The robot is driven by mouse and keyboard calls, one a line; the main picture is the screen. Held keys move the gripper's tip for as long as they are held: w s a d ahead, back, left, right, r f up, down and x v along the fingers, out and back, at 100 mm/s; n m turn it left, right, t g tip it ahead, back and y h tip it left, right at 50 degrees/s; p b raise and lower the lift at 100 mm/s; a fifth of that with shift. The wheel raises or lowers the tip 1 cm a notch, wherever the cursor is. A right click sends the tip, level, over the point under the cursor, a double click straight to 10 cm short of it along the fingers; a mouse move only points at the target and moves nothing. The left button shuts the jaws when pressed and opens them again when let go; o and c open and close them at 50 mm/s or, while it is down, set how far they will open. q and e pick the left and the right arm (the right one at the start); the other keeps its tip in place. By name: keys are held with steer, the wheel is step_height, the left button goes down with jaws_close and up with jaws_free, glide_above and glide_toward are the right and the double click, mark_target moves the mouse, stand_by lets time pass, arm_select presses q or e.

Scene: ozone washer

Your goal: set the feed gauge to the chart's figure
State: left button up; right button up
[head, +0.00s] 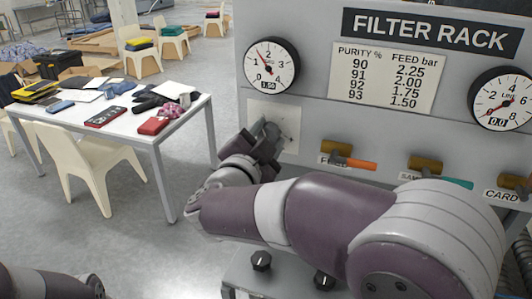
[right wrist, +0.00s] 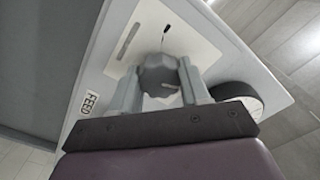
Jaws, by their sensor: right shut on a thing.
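The feed gauge (head: 271,65) is the round white dial at the left of the panel. Its red needle points up and left, and its small readout appears to show 1.50. The chart (head: 385,77) pairs purity 90, 91, 92, 93 with feed bar 2.25, 2.00, 1.75, 1.50. My right gripper (head: 266,140) is at the pale plate (head: 288,118) below the gauge. In the right wrist view its fingers (right wrist: 160,92) are shut on a grey knob (right wrist: 157,72), one on each side. In the head view the gripper mostly hides the knob. My left gripper is out of view.
A second gauge (head: 504,99), reading about 0.0, is at the right. Below the chart are brass valves with an orange handle (head: 361,165) and a teal handle (head: 456,183). Black knobs (head: 261,261) sit on a lower ledge. A cluttered white table (head: 190,103) stands left.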

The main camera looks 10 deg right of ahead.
steer(key=shift+f+m+b, duration=0.2)
steer(key=shift+m+b, duration=0.8)
steer(key=shift+b, duration=0.1)
steer(key=o, duration=1.1)
steer(key=shift+c, duration=0.2)
steer(key=shift+r, duration=0.15)
steer(key=b+v, duration=0.3)
steer(key=v, duration=0.9)
steer(key=shift+s+a+b, duration=0.25)
steer(key=shift+s+b, duration=0.05)
steer(key=shift+b, duration=0.05)
